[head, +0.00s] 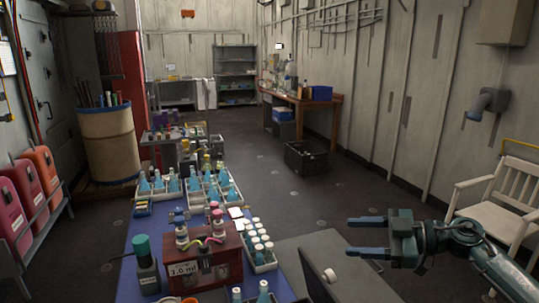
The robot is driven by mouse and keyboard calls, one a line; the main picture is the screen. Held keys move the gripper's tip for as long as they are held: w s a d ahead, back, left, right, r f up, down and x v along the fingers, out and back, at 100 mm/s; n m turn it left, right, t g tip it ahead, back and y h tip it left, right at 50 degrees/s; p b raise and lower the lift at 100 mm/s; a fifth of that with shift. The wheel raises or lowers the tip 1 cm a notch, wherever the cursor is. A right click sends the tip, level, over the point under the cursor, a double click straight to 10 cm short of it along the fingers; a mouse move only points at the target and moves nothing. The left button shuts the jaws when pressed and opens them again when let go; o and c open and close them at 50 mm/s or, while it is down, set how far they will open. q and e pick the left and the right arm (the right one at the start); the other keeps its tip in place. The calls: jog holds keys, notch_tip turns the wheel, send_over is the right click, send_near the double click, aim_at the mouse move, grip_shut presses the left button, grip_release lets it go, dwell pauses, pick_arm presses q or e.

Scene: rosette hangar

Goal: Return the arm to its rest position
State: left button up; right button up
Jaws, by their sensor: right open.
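My right gripper (368,236) is at the lower right, its two blue fingers spread and pointing left. It is open and nothing shows between the fingers. Its dark teal arm comes in from the lower right corner. The gripper is to the right of the blue-topped table (122,272), apart from the things on it. My left gripper is not in view.
The table holds a red-brown box (211,262), a dark bottle with a green cap (145,266) and racks of blue flasks (218,190). A grey panel (300,246) lies below the gripper. A white chair (508,200) stands right. A black crate (306,159) sits on open floor.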

jog(key=a+m+t, duration=0.4)
jog(key=m+t, duration=0.1)
jog(key=t, duration=0.4)
jog(key=s+d+f+m+g+h, duration=0.1)
jog(key=s+d+f+m+h, duration=0.3)
jog(key=s+f+m+h, duration=0.3)
jog(key=s+d+f+m+h, duration=0.3)
jog(key=s+f+m+h, duration=0.15)
jog(key=f+h, duration=0.3)
jog(key=s+f+g, duration=0.4)
jog(key=s+g, duration=0.1)
jog(key=s, duration=0.5)
jog(key=s+f+g, duration=0.4)
jog(key=s+g, duration=0.1)
jog(key=s, duration=0.6)
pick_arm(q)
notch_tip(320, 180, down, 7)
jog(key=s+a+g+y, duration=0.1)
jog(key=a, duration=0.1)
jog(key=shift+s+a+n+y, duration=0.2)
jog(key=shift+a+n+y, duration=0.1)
pick_arm(e)
jog(key=w+a+f+t+y, duration=0.1)
jog(key=w+a+f+t, duration=0.1)
jog(key=f, duration=0.3)
jog(key=w+a+f+n+t+y, duration=0.1)
jog(key=w+a+f+t, duration=0.2)
jog(key=w+f+t, duration=0.1)
jog(key=shift+a+f, duration=0.35)
jog(key=shift+f, duration=0.25)
